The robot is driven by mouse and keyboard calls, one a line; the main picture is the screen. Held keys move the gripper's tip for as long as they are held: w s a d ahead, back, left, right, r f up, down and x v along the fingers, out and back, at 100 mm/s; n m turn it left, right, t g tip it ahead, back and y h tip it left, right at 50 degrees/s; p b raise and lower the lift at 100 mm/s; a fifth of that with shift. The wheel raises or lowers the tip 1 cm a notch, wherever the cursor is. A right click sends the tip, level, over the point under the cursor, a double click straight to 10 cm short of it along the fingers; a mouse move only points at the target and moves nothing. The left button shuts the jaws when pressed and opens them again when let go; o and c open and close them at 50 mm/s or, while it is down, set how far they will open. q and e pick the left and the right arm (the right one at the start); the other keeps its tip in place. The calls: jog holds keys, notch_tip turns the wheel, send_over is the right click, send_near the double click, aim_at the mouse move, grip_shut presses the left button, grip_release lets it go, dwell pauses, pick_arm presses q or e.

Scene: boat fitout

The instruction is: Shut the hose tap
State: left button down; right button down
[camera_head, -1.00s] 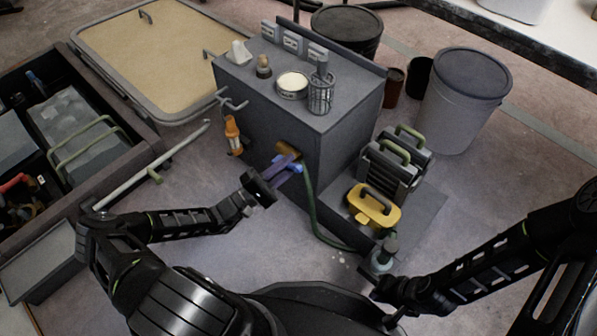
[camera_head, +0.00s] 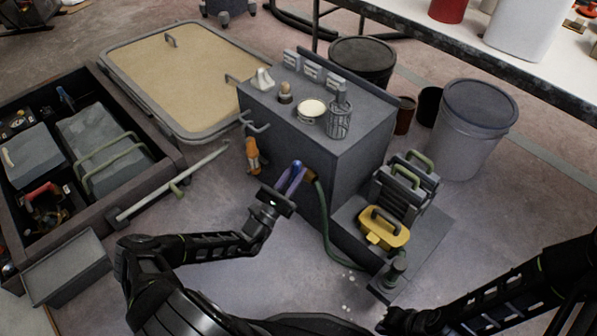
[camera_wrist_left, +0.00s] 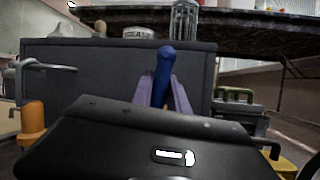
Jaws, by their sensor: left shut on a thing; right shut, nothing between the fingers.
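The hose tap has a brass body (camera_head: 310,174) on the front of the grey cabinet and a blue handle (camera_head: 297,164). A green hose (camera_head: 322,222) hangs from it to the floor. My left gripper (camera_head: 292,178) is shut on the blue handle, its purplish fingers on either side. In the left wrist view the handle (camera_wrist_left: 165,62) stands upright between the fingers, with its rounded top above them. The brass body is hidden there. My right gripper (camera_head: 388,322) is shut and empty at the bottom edge, away from the tap.
The grey cabinet (camera_head: 280,135) carries a tin and a wire cup on top. An orange-handled tool (camera_head: 252,155) hangs left of the tap. A yellow case (camera_head: 383,230) sits on the low step at right. An open tool chest (camera_head: 165,165) stands at left.

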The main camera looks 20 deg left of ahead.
pick_arm(q)
jog(key=shift+w+a+n+y+p, duration=0.1)
jog(key=shift+a+n+y+p, duration=0.1)
jog(key=shift+n+y, duration=0.35)
jog(key=shift+w+a+n+y+p, duration=0.1)
jog(key=shift+a+n+y+p, duration=0.2)
jog(key=shift+n, duration=0.45)
jog(key=shift+d, duration=0.1)
jog(key=c, duration=1.3)
grip_release()
jog(key=p+v, duration=0.1)
jog(key=v, duration=0.7)
jog(key=shift+w, duration=0.1)
